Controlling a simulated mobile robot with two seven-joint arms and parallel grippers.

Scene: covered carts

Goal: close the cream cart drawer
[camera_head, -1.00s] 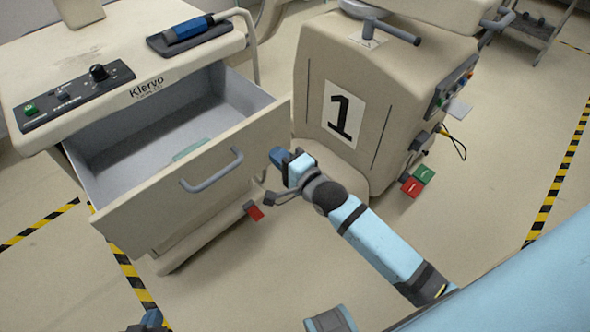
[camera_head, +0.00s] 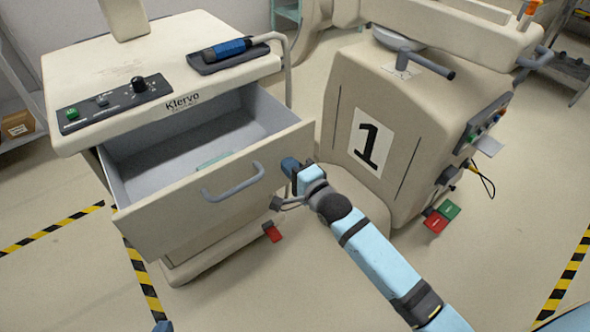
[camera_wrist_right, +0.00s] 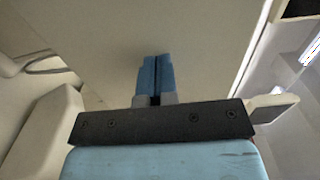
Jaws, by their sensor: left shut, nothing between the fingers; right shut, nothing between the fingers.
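The cream cart's drawer (camera_head: 160,217) stands open, its grey inside showing and a pale green item lying in it. Its grey bar handle (camera_head: 233,188) is on the front panel. My right gripper (camera_head: 288,166) is shut and empty at the right end of the drawer front, right of the handle. In the right wrist view its closed blue fingers (camera_wrist_right: 156,74) point at the cream panel (camera_wrist_right: 120,50); I cannot tell whether they touch it. Only a blue tip of my left gripper (camera_head: 163,326) shows at the bottom edge, shut and apart from the drawer.
A second cream cart marked 1 (camera_head: 370,143) stands close to the right of the drawer. Red (camera_head: 272,232) and green (camera_head: 449,210) pedals sit low by the carts. A blue-handled tool (camera_head: 227,48) rests on the cart top. Floor in front is clear.

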